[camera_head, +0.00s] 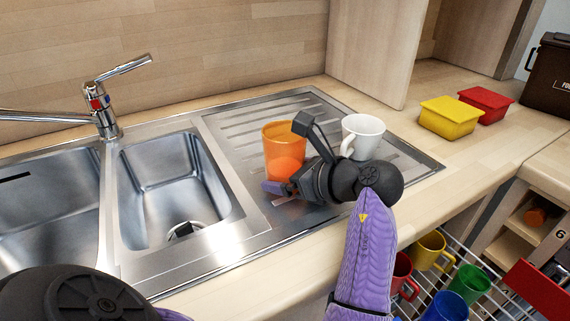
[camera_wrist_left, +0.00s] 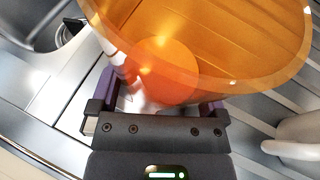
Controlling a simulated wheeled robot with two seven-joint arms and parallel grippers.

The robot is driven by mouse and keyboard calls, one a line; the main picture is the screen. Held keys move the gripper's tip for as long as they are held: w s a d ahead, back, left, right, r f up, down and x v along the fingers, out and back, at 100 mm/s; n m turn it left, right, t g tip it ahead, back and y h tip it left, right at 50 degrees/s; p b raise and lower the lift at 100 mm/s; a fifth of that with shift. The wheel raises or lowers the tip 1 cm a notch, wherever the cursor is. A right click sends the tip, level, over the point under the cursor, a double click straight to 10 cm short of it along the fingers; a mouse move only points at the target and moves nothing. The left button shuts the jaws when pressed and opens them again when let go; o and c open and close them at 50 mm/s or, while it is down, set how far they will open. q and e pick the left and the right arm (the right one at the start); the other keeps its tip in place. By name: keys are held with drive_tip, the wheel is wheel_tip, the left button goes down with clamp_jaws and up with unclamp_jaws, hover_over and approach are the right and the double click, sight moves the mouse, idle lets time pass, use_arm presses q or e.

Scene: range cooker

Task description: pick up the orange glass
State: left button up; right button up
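The orange glass (camera_head: 283,136) stands upright on the ribbed steel drainboard, right of the sink bowls. It is see-through and fills the top of the left wrist view (camera_wrist_left: 225,45). My left gripper (camera_head: 289,155) is at the near side of the glass, with its fingers spread apart. In the left wrist view the fingers (camera_wrist_left: 160,92) show to either side below the glass, with the near wall of the glass ahead of or between their tips. I cannot tell whether they touch it. A round, brighter orange shape (camera_wrist_left: 162,70) shows at the glass's near side. My right gripper is not in view.
A white mug (camera_head: 363,135) stands on the drainboard just right of my gripper. A tap (camera_head: 103,108) and two sink bowls lie left. Yellow (camera_head: 449,118) and red (camera_head: 485,104) containers sit on the right counter. Coloured mugs sit in a rack below.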

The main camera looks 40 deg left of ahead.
sight(287, 121)
use_arm(q)
drive_tip(key=c, duration=1.1)
wheel_tip(287, 121, up, 10)
drive_tip(key=p, duration=0.5)
drive_tip(key=shift+r+p, duration=0.1)
drive_tip(key=shift+p, duration=0.3)
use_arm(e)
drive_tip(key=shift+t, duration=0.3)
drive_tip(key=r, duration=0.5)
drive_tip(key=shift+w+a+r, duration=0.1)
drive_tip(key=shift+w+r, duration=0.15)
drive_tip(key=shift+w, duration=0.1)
